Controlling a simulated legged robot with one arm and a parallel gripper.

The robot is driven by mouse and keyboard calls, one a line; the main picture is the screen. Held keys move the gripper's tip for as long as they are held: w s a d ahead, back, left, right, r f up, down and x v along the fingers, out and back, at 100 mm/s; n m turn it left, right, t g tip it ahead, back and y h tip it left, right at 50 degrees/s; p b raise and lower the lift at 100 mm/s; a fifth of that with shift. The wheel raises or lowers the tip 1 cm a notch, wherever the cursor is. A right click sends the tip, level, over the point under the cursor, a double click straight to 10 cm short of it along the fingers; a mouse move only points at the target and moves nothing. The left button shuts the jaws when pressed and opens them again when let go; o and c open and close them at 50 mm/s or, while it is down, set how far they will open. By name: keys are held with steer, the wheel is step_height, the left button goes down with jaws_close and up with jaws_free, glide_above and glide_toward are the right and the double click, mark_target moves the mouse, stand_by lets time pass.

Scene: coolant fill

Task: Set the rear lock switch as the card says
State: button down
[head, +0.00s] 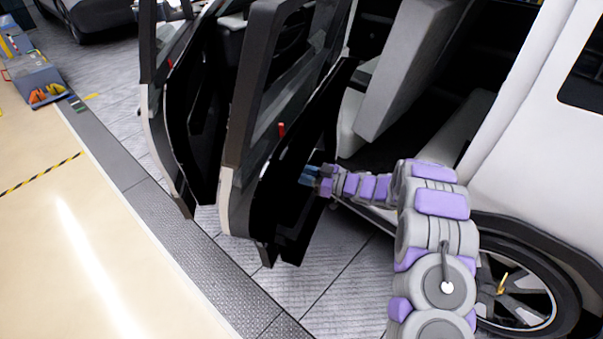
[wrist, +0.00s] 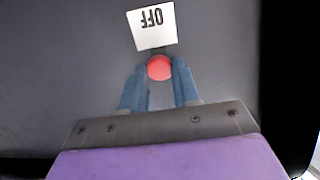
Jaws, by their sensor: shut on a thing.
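The card (wrist: 153,27) is a white square on the dark door panel in the wrist view. It reads "OFF" and appears upside down. Just below it is a round red knob (wrist: 159,68), which I take to be the rear lock switch. My gripper (wrist: 159,82) has its two blue fingers shut around the red knob, one on each side. In the head view my gripper (head: 313,175) reaches to the inner face of the open rear door (head: 300,190). The card and knob cannot be made out at the fingertips there. The switch's setting cannot be told.
Another open door (head: 170,120) stands to the left of the rear door. A red upright piece (head: 281,129) shows on the rear door. The white car body and rear wheel (head: 515,285) are at right.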

mark_target(286, 178)
steer(key=shift+d+f+p, duration=0.15)
steer(key=shift+f+p, duration=0.2)
steer(key=shift+f, duration=1.6)
steer(key=c, duration=1.2)
jaws_free()
steer(key=shift+o, duration=1.4)
steer(key=shift+w+f, duration=0.15)
steer(key=shift+w, duration=0.05)
steer(key=shift+o, duration=0.4)
steer(key=shift+s, duration=0.15)
